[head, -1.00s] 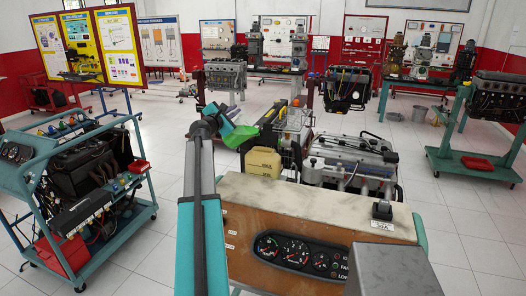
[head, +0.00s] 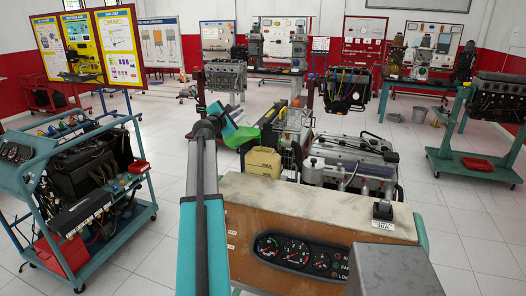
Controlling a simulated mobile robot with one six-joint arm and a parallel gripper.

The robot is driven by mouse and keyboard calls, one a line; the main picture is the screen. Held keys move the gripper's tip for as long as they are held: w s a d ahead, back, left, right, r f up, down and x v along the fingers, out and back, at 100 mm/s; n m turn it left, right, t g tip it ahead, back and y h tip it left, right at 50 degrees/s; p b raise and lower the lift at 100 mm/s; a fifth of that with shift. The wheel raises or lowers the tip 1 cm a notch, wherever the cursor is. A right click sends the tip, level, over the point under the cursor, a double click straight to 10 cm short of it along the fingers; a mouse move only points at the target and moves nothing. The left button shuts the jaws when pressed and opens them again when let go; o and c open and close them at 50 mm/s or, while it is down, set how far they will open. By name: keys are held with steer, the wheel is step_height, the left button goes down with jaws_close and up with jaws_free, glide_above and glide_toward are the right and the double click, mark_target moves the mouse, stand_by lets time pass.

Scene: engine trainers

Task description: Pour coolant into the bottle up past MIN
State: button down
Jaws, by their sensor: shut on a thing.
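The bottle (head: 264,163) is a pale yellow, translucent tank with a dark MAX marking, at the left end of the engine behind the instrument panel. Its MIN mark and the liquid level cannot be made out.
The wooden instrument panel (head: 300,215) with gauges stands in front, and the engine (head: 352,165) is right of the bottle. Open tiled floor lies between the stands.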

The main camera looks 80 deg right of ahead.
steer(key=shift+s+a+r+m, duration=0.1)
steer(key=shift+s+m, duration=0.2)
steer(key=shift+s, duration=0.05)
steer(key=shift+s+r+m+b, duration=0.3)
steer(key=shift+s+r+m, duration=0.2)
steer(key=shift+r+m, duration=0.1)
stand_by(0.5)
steer(key=shift+s+a+r, duration=0.1)
steer(key=shift+a+r, duration=0.05)
steer(key=shift+a, duration=0.1)
steer(key=shift+s+d+r+m, duration=0.15)
steer(key=shift+s+d+m, duration=0.15)
steer(key=shift+m, duration=0.1)
stand_by(0.8)
steer(key=shift+s+a+r+m, duration=0.25)
steer(key=shift+s+a+m, duration=0.05)
steer(key=shift+s+a, duration=0.1)
stand_by(0.7)
steer(key=shift+w, duration=0.1)
steer(key=w+f+n, duration=0.1)
steer(key=w+f+n+p, duration=0.1)
steer(key=w+n, duration=0.1)
steer(key=shift+d, duration=0.4)
steer(key=shift+f, duration=0.15)
